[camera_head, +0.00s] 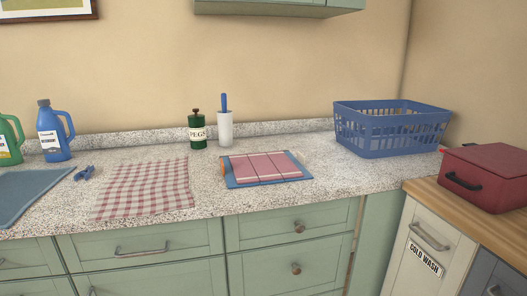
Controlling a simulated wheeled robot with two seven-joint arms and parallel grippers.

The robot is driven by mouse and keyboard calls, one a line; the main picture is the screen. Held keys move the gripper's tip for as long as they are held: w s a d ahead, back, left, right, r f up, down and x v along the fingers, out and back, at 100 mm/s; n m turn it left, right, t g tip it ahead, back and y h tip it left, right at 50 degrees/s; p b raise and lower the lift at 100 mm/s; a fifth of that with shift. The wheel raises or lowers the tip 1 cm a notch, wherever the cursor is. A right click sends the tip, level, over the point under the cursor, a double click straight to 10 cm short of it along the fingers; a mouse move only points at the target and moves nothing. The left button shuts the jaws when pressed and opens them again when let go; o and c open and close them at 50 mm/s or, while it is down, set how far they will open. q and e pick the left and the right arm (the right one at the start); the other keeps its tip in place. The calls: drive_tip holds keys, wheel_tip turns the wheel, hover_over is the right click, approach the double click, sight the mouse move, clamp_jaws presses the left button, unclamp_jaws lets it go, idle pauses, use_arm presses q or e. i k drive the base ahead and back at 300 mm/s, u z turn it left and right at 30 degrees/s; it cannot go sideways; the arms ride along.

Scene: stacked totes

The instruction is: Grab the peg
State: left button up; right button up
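A small blue object that looks like a peg (84,173) lies on the speckled counter at the left, between a blue-grey cloth (32,194) and a red-and-white checked cloth (143,190). It is too small to make out its exact shape. A dark green jar labelled "PEGS" (197,132) stands upright near the back of the counter, with its lid on; its inside is hidden. Neither of my grippers shows in the head view.
A blue detergent bottle (53,140) and a green bottle (9,143) stand behind the peg. A lint roller (225,128), folded pink cloth on a blue board (235,182), blue basket (390,140) and red box (484,178) are further right. The counter's front edge is clear.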

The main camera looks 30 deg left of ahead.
sight(86, 173)
drive_tip(key=i, duration=1.2)
drive_tip(key=u, duration=3.35)
